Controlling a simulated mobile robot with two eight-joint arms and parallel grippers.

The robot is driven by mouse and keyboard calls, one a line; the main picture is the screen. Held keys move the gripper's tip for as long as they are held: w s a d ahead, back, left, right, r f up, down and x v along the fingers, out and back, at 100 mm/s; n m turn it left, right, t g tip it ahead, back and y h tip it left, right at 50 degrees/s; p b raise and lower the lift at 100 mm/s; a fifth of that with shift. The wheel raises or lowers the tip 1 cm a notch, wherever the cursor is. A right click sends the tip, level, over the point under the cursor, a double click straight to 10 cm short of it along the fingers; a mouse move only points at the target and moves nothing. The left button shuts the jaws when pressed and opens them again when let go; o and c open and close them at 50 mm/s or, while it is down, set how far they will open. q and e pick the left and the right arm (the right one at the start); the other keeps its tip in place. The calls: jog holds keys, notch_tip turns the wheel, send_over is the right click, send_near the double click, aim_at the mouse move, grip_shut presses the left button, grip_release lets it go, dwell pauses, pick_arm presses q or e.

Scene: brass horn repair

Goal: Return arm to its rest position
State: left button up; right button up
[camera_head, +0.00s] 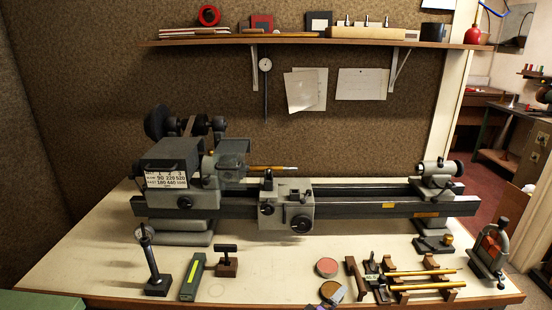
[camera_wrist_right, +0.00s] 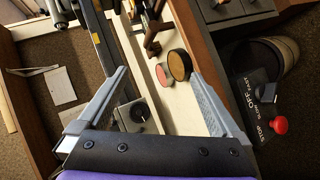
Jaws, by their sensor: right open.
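My right gripper (camera_wrist_right: 157,74) shows in the right wrist view with its two grey fingers spread wide and nothing held between them. Beyond the fingers, apart from them, are a red round tin (camera_wrist_right: 162,74) and a brown-yellow round tin (camera_wrist_right: 179,65). In the head view the red tin (camera_head: 327,267) and the yellow tin (camera_head: 331,290) lie near the bench's front edge. A small grey and purple part at the bottom edge there overlaps the yellow tin; I cannot tell its jaws from it. My left gripper is in neither view.
A lathe (camera_head: 286,208) spans the bench (camera_head: 100,245). A dial stand (camera_head: 153,262), a green block (camera_head: 193,277) and a rack with brass rods (camera_head: 410,283) stand along the front. A black panel with a red button (camera_wrist_right: 280,125) shows in the wrist view. Bare bench lies at left.

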jog(key=s+d+m+g+y+p, duration=0.15)
jog(key=s+d+m+g, duration=0.35)
jog(key=s, duration=0.7)
jog(key=s+a+f+m+y+p, duration=0.1)
jog(key=s+y, duration=0.4)
jog(key=s, duration=0.6)
jog(key=shift+a+f+m+y, duration=0.3)
jog(key=shift+f+m, duration=0.5)
jog(key=shift+m, duration=0.4)
jog(key=shift+s, duration=0.1)
